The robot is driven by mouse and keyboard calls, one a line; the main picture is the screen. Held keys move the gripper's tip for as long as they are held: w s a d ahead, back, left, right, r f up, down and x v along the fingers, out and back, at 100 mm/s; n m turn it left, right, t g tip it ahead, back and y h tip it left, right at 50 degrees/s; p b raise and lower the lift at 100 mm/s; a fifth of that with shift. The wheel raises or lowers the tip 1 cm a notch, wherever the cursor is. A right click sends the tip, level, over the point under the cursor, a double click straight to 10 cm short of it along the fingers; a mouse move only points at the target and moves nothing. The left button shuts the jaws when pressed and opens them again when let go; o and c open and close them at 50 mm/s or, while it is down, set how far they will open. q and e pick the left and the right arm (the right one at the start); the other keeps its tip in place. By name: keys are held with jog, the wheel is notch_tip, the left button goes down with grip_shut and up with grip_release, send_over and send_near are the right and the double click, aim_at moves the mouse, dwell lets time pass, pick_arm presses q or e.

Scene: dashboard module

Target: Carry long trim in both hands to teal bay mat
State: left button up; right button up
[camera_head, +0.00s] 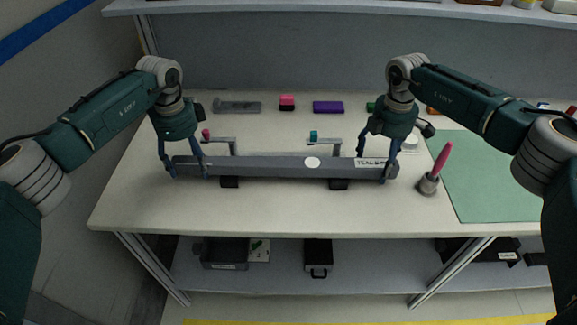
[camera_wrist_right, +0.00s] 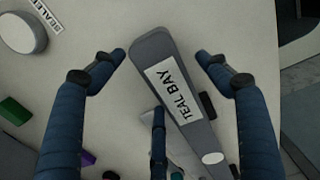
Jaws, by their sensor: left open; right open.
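The long grey trim (camera_head: 270,166) lies across two dark supports on the table, with a white dot near its middle and a "TEAL BAY" label at its right end. My left gripper (camera_head: 188,174) is open around the trim's left end. My right gripper (camera_head: 374,175) is open over the right end. In the right wrist view the trim (camera_wrist_right: 150,50) runs between the spread fingers of the right gripper (camera_wrist_right: 165,65), with gaps on both sides. The teal bay mat (camera_head: 490,180) lies flat on the table at the right, with bare surface.
A grey cup (camera_head: 428,184) with a pink-handled tool stands between the trim and the mat. Two clamps with a pink (camera_head: 206,134) and a teal knob (camera_head: 313,135) stand just behind the trim. A purple block (camera_head: 328,107) and other small items line the back.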

pick_arm(q)
jog(key=c, duration=1.7)
pick_arm(e)
jog(key=c, duration=1.7)
pick_arm(q)
jog(key=shift+r, duration=0.15)
pick_arm(e)
jog(key=shift+r, duration=0.15)
